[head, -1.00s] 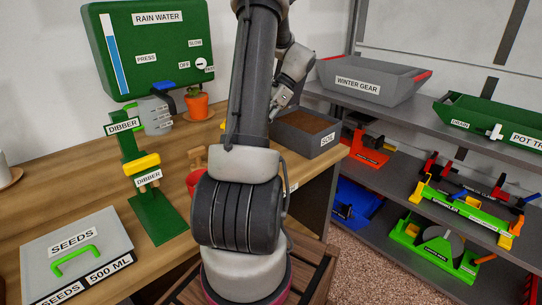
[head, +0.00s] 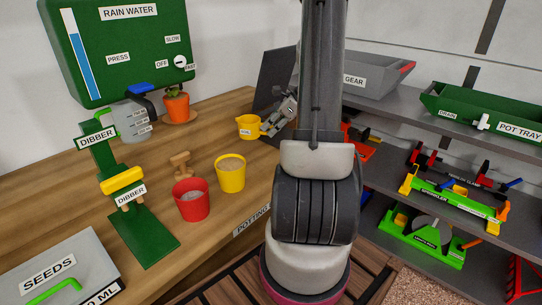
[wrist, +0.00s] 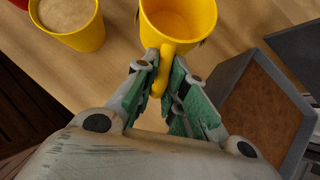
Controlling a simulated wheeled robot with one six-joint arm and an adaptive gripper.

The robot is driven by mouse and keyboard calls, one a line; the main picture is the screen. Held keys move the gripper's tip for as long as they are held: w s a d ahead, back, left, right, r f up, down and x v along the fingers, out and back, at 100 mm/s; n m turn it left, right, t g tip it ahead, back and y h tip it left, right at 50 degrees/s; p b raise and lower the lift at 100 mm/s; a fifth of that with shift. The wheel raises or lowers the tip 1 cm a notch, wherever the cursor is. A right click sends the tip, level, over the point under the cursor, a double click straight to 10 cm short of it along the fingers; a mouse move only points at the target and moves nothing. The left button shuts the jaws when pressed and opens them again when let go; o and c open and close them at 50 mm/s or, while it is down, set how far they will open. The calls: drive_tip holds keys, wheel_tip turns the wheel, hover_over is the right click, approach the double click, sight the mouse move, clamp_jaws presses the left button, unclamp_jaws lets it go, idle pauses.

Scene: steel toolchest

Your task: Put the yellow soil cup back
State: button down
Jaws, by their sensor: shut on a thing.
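The yellow soil cup (head: 249,126) is a small cup with a side handle and a label, at the back of the wooden bench. My gripper (head: 267,127) is at its right side. In the wrist view the cup (wrist: 180,18) looks upright and empty inside, and my gripper (wrist: 163,88) is shut on its handle (wrist: 164,68). I cannot tell whether the cup's base touches the bench. The grey soil bin (wrist: 228,88), full of brown soil, is right of my gripper in the wrist view; my arm mostly hides it in the head view.
A filled yellow pot (head: 231,175), a red pot (head: 192,203) and a wooden tamper (head: 181,166) stand nearer on the bench (head: 205,125). Left are the dibber stand (head: 140,235), a measuring jug (head: 128,122) and the rain water tank (head: 120,50). Shelves (head: 400,110) are at right.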

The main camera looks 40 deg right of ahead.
drive_tip(key=shift+m, duration=0.4)
drive_tip(key=f, duration=0.2)
drive_tip(key=d+f, duration=0.1)
drive_tip(key=f, duration=0.2)
drive_tip(key=shift+w+f, duration=0.1)
drive_tip(key=shift+f, duration=2.55)
drive_tip(key=shift+f, duration=0.1)
drive_tip(key=c, duration=1.5)
unclamp_jaws()
